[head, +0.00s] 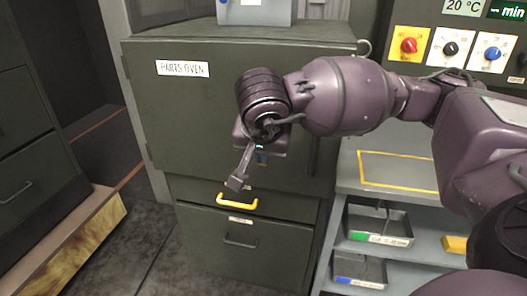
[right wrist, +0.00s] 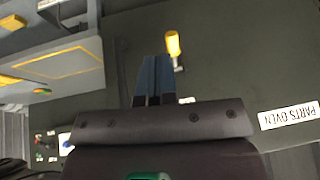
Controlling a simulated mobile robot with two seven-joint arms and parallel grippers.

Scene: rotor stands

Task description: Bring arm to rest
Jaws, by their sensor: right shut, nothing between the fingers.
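My right arm reaches in from the right in the head view, and its gripper (head: 238,182) hangs in front of the parts oven (head: 185,110), a dark green cabinet with a "PARTS OVEN" label. In the right wrist view the gripper's two blue fingers (right wrist: 154,76) lie together with nothing between them. A yellow handle (head: 238,203) is on the cabinet front just below the fingertips in the head view. It also shows beyond the fingers in the right wrist view (right wrist: 173,44). The gripper appears apart from it. My left gripper is not in view.
A control panel with red, black and blue knobs (head: 490,52) is at the upper right. Below it is a grey shelf (head: 350,185) with a yellow outline and bins (head: 380,238). A drawer with a dark handle (head: 240,241) is low on the cabinet. Floor (head: 130,250) is clear at left.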

